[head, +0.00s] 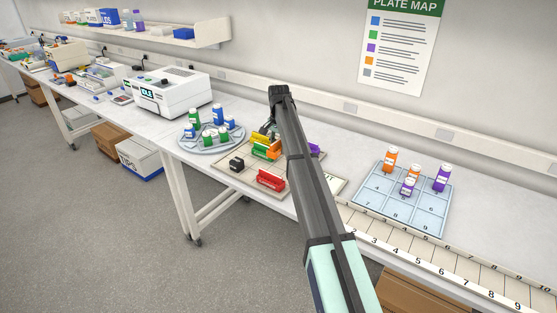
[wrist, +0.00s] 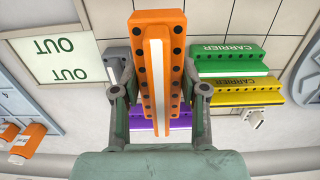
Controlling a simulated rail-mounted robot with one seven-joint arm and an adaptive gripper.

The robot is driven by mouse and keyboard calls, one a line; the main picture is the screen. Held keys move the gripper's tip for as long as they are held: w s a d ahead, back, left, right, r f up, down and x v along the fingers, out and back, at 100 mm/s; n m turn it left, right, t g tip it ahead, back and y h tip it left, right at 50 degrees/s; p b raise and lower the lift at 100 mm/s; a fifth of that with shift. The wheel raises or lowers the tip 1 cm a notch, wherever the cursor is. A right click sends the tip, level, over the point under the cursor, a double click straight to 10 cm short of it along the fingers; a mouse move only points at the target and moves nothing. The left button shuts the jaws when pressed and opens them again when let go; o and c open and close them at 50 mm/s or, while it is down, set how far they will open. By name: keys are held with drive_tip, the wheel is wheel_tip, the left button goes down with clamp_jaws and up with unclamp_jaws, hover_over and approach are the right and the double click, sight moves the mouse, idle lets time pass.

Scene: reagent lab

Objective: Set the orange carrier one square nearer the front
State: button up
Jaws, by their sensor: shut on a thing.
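The orange carrier (wrist: 176,28) is a long block with dark holes and a pale strip along its top. My gripper (wrist: 158,95) is shut on it, one finger on each side. In the head view the orange carrier (head: 274,151) shows beside my arm over the beige gridded board (head: 226,172); my arm hides part of this area. Whether it touches the board I cannot tell. In the wrist view the green carrier (wrist: 228,60) and yellow carrier (wrist: 235,92) lie to its right, and a purple carrier (wrist: 150,122) lies partly behind it.
A red carrier (head: 271,180) and a black block (head: 236,165) sit on the board's near side. A round rack (head: 211,142) of bottles stands left of it. A blue numbered tray (head: 402,201) with bottles is at the right. An OUT panel (wrist: 60,58) adjoins the grid.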

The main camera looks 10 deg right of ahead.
sight(279, 140)
drive_tip(key=shift+f+p, duration=1)
drive_tip(key=shift+f, duration=3.05)
drive_tip(key=shift+f, duration=0.1)
drive_tip(key=o, duration=1.2)
wheel_tip(279, 140, up, 12)
drive_tip(key=b, duration=0.3)
